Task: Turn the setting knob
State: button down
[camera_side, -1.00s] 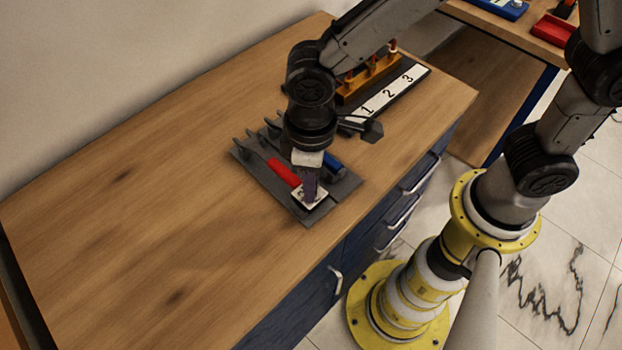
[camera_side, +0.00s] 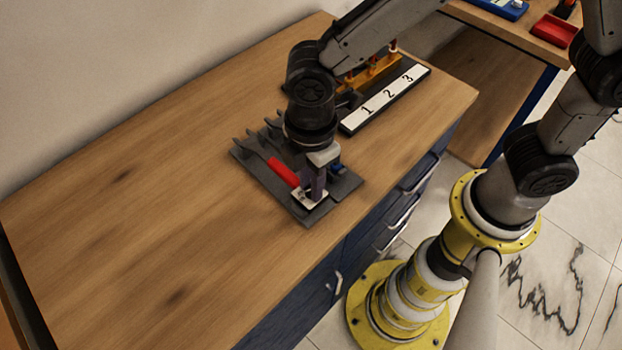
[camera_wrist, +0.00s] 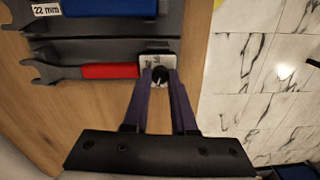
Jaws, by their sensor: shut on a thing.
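The setting knob (camera_wrist: 160,75) is a small dark round piece on a white plate (camera_wrist: 157,59), which also shows in the side view (camera_side: 299,198) at the near end of the grey tool tray. My gripper (camera_wrist: 161,73) points down over the plate, with its two purple fingers on either side of the knob and shut on it. In the side view my gripper (camera_side: 315,196) hides the knob. Any marks on the plate are too small to read.
A red-handled wrench (camera_wrist: 107,71) lies beside the plate in the grey tray (camera_side: 262,180). A blue-handled tool (camera_wrist: 120,8) lies parallel to it. A board numbered 1, 2, 3 (camera_side: 388,96) and an orange rack (camera_side: 372,74) stand behind. The bench at left is clear.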

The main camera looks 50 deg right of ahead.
jog(key=shift+n, duration=0.5)
jog(key=c, duration=0.7)
grip_release()
notch_tip(320, 180, up, 14)
jog(key=shift+f, duration=0.1)
